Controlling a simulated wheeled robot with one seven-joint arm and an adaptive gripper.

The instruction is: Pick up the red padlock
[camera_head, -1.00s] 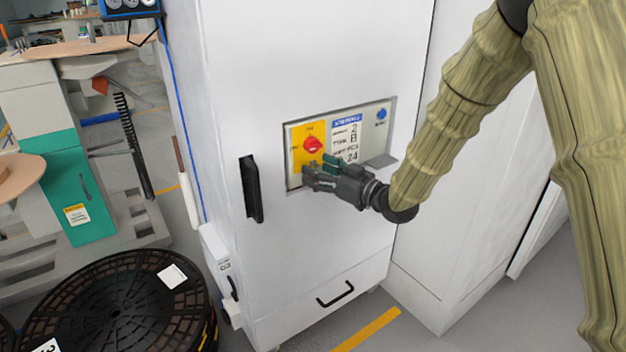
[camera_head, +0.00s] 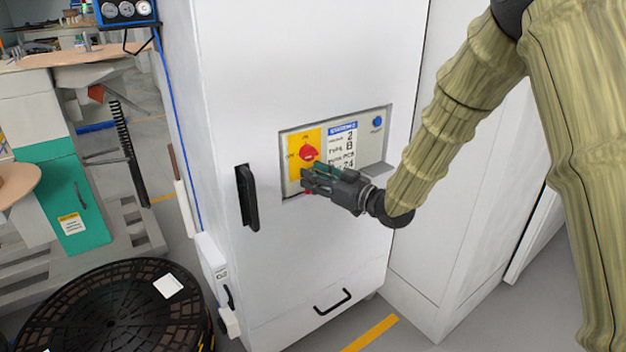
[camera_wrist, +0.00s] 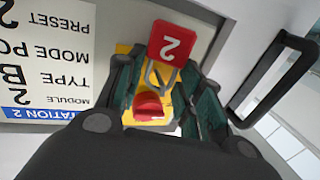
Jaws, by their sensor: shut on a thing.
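The red padlock (camera_wrist: 171,43) shows in the wrist view with a white "2" on its body and a grey shackle. The shackle lies between the green-padded fingers of my gripper (camera_wrist: 168,88), which is shut on the padlock. The padlock body reaches beyond the fingertips. In the head view my gripper (camera_head: 306,180) is at the lower left of the switch panel, and only a small red bit shows by its fingertips. The red rotary switch (camera_head: 309,153) on a yellow plate is just above; it also shows in the wrist view (camera_wrist: 150,106). I cannot tell whether the shackle touches it.
The panel (camera_head: 364,150) is set in a white cabinet (camera_head: 300,75). A black door handle (camera_head: 248,197) stands out left of my gripper, and a drawer handle (camera_head: 332,301) is below. A black reel (camera_head: 115,308) lies at lower left.

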